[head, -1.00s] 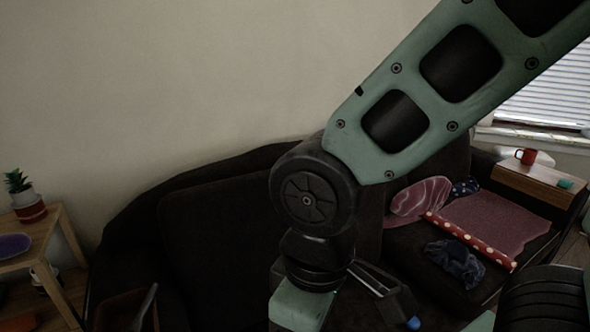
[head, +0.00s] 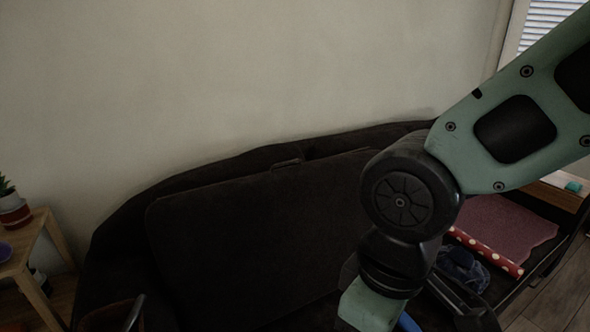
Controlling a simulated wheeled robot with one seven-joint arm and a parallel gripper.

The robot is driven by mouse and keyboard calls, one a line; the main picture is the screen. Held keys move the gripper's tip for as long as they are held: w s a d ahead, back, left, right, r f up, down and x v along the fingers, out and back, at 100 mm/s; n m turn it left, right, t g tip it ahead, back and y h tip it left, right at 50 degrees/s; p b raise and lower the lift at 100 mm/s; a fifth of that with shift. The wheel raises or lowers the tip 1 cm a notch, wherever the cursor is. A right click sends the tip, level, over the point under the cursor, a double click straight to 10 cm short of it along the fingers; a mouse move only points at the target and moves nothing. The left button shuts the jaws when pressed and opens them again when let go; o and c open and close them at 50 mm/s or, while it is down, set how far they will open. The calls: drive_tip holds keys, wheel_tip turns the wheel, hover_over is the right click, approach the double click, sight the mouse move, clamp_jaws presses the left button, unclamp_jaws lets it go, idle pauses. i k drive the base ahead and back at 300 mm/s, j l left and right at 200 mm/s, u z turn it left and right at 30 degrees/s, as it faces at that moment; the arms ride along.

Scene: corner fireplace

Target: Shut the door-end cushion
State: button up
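The dark sofa (head: 118,225) stands along the wall. A large dark cushion panel (head: 255,235) on its left and middle part stands raised at a steep tilt, with a small tab (head: 287,163) on its top edge. I cannot tell for certain whether this is the door-end cushion. My gripper (head: 432,312) hangs low at the bottom right, right of the panel. Its fingers are partly cut off and dark, so their opening and any contact are unclear. My arm hides the panel's right end.
On the right seat lie a pink mat (head: 510,222), a red polka-dot roll (head: 492,254) and a dark blue cloth (head: 462,270). A wooden armrest tray (head: 550,195) holds a teal item (head: 573,186). A wooden side table (head: 35,240) with a potted plant (head: 14,210) stands left.

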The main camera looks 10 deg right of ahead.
sight(245, 253)
drive_tip(key=i+l, duration=0.1)
drive_tip(key=l, duration=0.5)
drive_tip(key=i+l+u, duration=0.15)
drive_tip(key=l, duration=0.45)
drive_tip(key=u, duration=1.45)
